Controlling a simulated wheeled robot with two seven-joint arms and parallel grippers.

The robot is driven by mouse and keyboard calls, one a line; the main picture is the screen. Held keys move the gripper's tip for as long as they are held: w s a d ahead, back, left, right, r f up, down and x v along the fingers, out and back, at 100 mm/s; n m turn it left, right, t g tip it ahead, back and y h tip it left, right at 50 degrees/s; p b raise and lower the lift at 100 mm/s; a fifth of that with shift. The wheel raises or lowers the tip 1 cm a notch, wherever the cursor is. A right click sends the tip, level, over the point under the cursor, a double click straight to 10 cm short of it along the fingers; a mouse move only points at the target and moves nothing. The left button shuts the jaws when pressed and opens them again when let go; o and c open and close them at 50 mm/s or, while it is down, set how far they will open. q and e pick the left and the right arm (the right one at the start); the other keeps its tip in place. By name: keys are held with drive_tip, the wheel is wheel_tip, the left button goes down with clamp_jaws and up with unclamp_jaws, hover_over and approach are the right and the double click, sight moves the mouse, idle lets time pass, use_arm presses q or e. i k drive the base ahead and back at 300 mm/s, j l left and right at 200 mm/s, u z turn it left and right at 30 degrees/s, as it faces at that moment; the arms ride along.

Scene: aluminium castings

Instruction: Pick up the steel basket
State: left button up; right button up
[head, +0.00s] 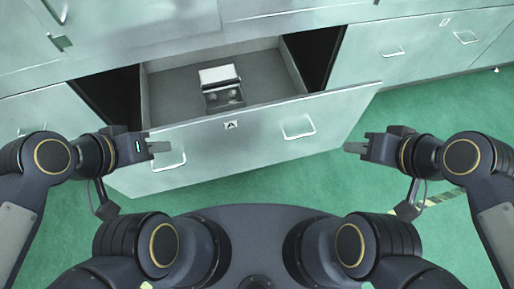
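In the head view, a small grey metal container (224,98) sits inside the open drawer, with small rounded pieces in it and a pale, block-like part (218,75) at its back. It may be the steel basket, but it is too small to be sure. My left gripper (158,147) is in front of the drawer's left part, near the left handle, apart from the container. My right gripper (356,147) is at the drawer's right end, also apart from it. Neither appears to hold anything. Their finger gaps are too small to make out.
The drawer front (240,140), with two handles and a label "A" (231,125), stands between my arms and the container. The drawer floor around the container is bare. Closed metal cabinets (410,50) flank it. The green floor (270,185) is clear before it.

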sight(218, 80)
drive_tip(key=i+j, duration=0.1)
drive_tip(key=j, duration=0.3)
drive_tip(key=i+j+u, duration=0.1)
drive_tip(key=j, duration=0.25)
drive_tip(key=i+j+u, duration=0.1)
drive_tip(key=j, duration=0.3)
drive_tip(key=i+j, duration=0.15)
drive_tip(key=j, duration=0.25)
